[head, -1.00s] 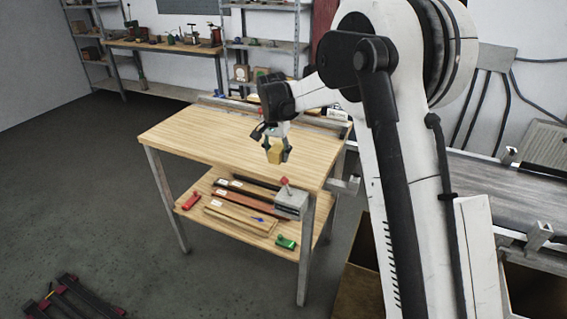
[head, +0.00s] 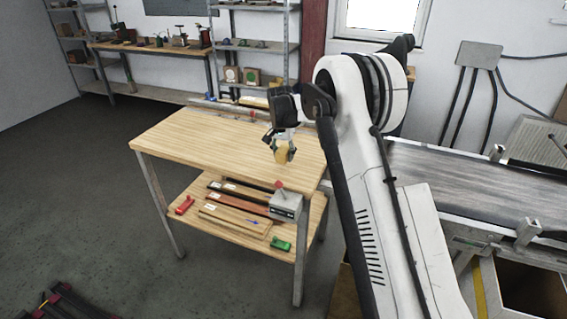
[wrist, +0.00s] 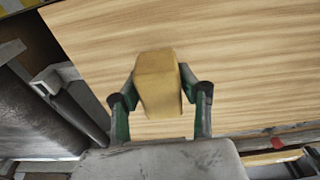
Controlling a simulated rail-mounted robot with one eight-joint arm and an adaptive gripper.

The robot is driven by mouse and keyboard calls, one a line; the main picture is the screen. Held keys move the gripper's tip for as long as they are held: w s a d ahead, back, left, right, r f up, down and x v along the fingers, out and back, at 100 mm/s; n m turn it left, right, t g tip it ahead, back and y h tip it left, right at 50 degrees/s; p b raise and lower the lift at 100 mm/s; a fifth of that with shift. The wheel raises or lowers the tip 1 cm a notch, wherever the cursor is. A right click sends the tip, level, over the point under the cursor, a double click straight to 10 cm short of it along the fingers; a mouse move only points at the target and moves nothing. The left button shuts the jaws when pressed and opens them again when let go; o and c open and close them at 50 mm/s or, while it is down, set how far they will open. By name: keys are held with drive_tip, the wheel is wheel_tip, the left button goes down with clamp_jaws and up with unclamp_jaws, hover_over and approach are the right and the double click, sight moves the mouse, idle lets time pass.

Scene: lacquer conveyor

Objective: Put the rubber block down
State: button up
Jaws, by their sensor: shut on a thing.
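The rubber block (head: 283,154) is a tan-yellow block held in my gripper (head: 281,150), over the right part of the wooden table top (head: 200,140). In the wrist view the block (wrist: 158,84) sits between the two fingers of my gripper (wrist: 160,98), which are shut on it. Bare striped wood of the table top (wrist: 240,60) lies behind it in that view. I cannot tell whether the block touches the wood or hangs just above it.
The table top is mostly bare. Its lower shelf holds a grey box with a red knob (head: 286,205), dark and wooden strips, a red piece (head: 185,205) and a green piece (head: 281,244). A conveyor (head: 440,180) runs at the right. Shelves stand against the back wall.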

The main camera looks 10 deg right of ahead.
sight(283, 169)
drive_tip(key=shift+f+p, duration=0.3)
drive_tip(key=shift+f, duration=1.65)
drive_tip(key=shift+f, duration=0.1)
drive_tip(key=o, duration=1.2)
